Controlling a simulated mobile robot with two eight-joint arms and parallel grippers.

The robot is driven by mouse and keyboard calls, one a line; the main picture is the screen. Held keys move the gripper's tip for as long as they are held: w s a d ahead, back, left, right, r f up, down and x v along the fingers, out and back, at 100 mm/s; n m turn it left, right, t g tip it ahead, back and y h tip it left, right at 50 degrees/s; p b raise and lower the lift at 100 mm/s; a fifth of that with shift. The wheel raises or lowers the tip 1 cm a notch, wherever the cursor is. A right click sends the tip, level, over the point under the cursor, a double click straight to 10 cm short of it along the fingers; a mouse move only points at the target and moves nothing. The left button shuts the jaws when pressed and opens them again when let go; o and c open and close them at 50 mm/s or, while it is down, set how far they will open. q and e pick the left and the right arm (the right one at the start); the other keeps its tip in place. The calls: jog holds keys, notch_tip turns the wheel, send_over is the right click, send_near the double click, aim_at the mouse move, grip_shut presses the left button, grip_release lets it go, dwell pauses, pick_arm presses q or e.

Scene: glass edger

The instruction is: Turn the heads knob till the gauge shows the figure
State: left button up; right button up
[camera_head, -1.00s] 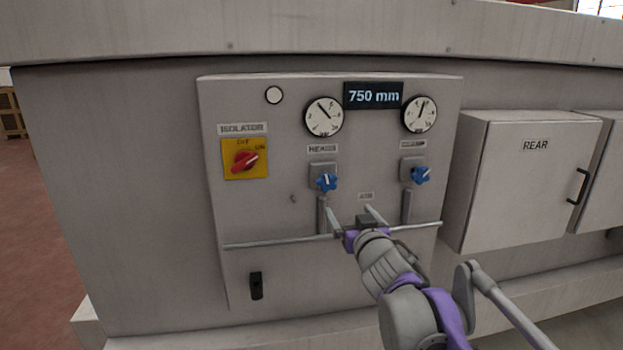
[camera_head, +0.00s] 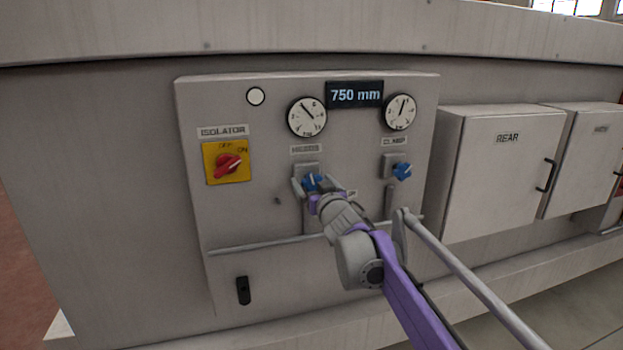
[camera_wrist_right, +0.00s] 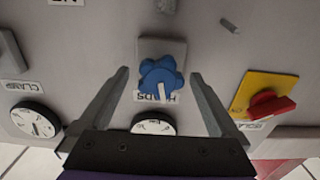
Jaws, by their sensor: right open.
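The blue heads knob (camera_head: 312,181) sits below its label and the left round gauge (camera_head: 307,117), whose needle points to the upper left. My right gripper (camera_head: 311,186) is in front of the knob with its fingers open to either side. In the right wrist view the knob (camera_wrist_right: 160,78) lies between the spread fingers, apart from both. The dark display (camera_head: 355,94) reads 750 mm. My left gripper is not in view.
The blue clamp knob (camera_head: 402,172) and its gauge (camera_head: 400,112) are to the right. A red isolator switch (camera_head: 228,165) on a yellow plate is to the left. A horizontal rail (camera_head: 265,244) crosses the panel below the knobs. Grey boxes (camera_head: 500,168) stand at the right.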

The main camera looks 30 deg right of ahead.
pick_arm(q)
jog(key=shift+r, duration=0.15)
pick_arm(e)
jog(key=shift+x, duration=0.8)
jog(key=shift+s, duration=0.1)
jog(key=c, duration=1.4)
jog(key=shift+o, duration=0.2)
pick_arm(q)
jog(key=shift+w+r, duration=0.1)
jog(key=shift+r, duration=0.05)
pick_arm(e)
jog(key=n+p, duration=0.1)
jog(key=n, duration=0.3)
jog(key=shift+n+p, duration=0.3)
jog(key=shift+p, duration=0.05)
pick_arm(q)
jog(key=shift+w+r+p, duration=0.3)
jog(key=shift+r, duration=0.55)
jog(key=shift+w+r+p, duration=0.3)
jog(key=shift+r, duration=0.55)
pick_arm(e)
jog(key=shift+a+n, duration=0.1)
jog(key=shift+n, duration=1.9)
